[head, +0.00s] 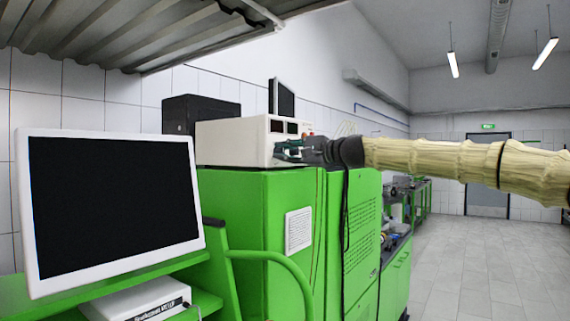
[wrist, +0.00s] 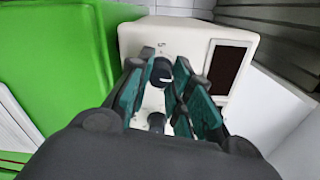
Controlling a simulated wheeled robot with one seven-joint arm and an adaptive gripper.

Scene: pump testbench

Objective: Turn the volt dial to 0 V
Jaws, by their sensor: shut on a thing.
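The white power supply box (head: 235,143) sits on top of a green cabinet. Its front has dark display windows, one of which (wrist: 228,66) shows in the wrist view. My gripper (head: 286,150) is at the box's front face. In the wrist view its teal fingers (wrist: 164,76) are shut on a black dial (wrist: 162,70) with a white pointer mark. A second black dial (wrist: 156,122) shows nearer, between the fingers. No label or readout is legible, so I cannot tell which one is the volt dial. In the head view the dials are hidden by my gripper.
The green cabinet (head: 255,210) stands below the box. A white-framed monitor (head: 110,205) stands at the left. A black case (head: 200,112) and a dark screen (head: 282,98) are behind the box. The floor (head: 480,260) at the right is clear.

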